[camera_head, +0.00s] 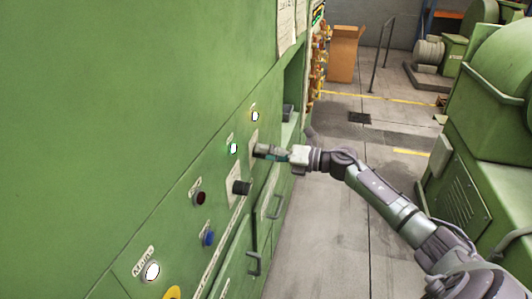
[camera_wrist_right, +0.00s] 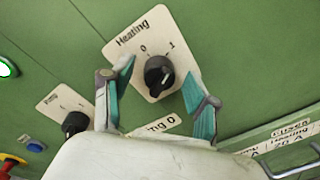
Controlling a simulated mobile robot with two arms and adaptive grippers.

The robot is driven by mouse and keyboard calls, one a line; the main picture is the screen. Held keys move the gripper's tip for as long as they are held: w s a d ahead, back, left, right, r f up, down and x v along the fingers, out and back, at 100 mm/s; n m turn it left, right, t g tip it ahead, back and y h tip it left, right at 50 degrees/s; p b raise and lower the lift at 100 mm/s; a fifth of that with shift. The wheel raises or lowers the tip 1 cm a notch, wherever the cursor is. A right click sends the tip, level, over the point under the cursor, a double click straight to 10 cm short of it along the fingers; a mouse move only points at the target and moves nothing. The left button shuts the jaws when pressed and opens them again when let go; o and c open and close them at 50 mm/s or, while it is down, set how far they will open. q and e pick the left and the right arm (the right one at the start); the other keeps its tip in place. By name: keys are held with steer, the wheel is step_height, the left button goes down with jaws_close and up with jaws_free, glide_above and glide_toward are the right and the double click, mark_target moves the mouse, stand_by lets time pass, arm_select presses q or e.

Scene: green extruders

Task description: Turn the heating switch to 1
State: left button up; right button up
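The heating switch (camera_wrist_right: 158,76) is a round black knob on a cream plate (camera_wrist_right: 128,47) labelled "Heating", with 0 at upper left and 1 at upper right. My right gripper (camera_wrist_right: 161,74) is open, with one teal finger on each side of the knob. Gaps show between the fingers and the knob; whether they touch it I cannot tell. The exact direction of the knob's pointer is hard to read. In the head view, my right gripper (camera_head: 266,152) is at the green panel and largely covers the heating switch. My left gripper is not in view.
A second black knob (camera_head: 241,187) sits below on the same panel (camera_head: 140,110). Red (camera_head: 200,198) and blue (camera_head: 208,238) buttons and several lit white lamps are nearby. Drawer handles (camera_head: 254,264) stick out below. Another green machine (camera_head: 480,140) stands at right, with open floor between.

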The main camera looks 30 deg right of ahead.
steer(key=v, duration=1.2)
stand_by(0.4)
